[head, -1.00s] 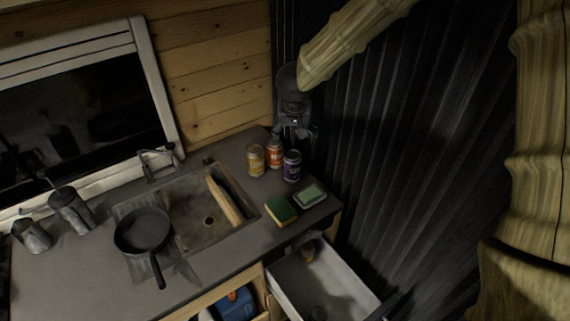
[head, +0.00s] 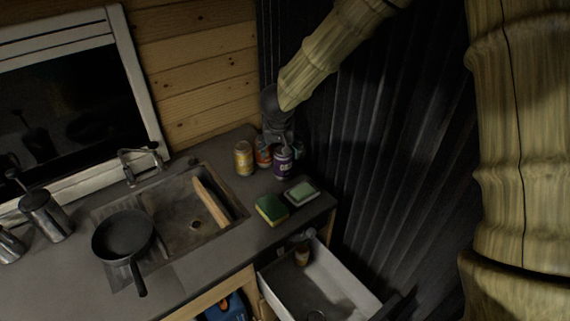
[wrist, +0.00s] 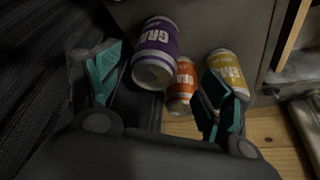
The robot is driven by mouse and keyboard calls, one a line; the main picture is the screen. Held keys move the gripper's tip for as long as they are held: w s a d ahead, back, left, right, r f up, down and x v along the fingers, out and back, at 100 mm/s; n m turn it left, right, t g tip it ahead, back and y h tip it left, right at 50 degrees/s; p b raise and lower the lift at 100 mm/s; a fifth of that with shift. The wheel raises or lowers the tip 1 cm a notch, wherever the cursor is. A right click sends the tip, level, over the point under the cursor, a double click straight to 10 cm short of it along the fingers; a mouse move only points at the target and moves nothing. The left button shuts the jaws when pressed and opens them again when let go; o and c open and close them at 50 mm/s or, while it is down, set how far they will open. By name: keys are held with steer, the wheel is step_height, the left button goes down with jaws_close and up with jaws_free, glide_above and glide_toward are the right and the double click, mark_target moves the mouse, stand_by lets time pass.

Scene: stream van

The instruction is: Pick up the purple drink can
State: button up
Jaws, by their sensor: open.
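The purple can (head: 283,163) stands upright near the far right corner of the counter. In the wrist view the purple can (wrist: 156,52) lies ahead between the two teal fingertips, nearer the left finger. My gripper (head: 279,144) is open, just above and behind the cans in the head view; it also shows in the wrist view (wrist: 160,88). Nothing is held. An orange can (head: 263,155) stands just left of the purple one, partly hidden by the gripper. A yellow can (head: 244,158) stands further left.
A sink (head: 190,215) with a wooden board (head: 210,203) and a frying pan (head: 124,237) lie to the left. A sponge (head: 271,208) and a green-topped dish (head: 301,191) sit in front of the cans. A drawer (head: 335,285) is open below. A dark corrugated wall (head: 390,150) is close on the right.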

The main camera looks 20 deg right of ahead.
mark_target(283, 164)
steer(key=shift+d+p+x, duration=0.15)
steer(key=shift+p+x, duration=0.1)
steer(key=shift+x, duration=1.65)
steer(key=shift+d+p+x, duration=0.2)
steer(key=shift+x, duration=1.75)
steer(key=shift+s, duration=0.15)
steer(key=c, duration=1.3)
steer(key=shift+c, duration=0.4)
steer(key=shift+r, duration=0.15)
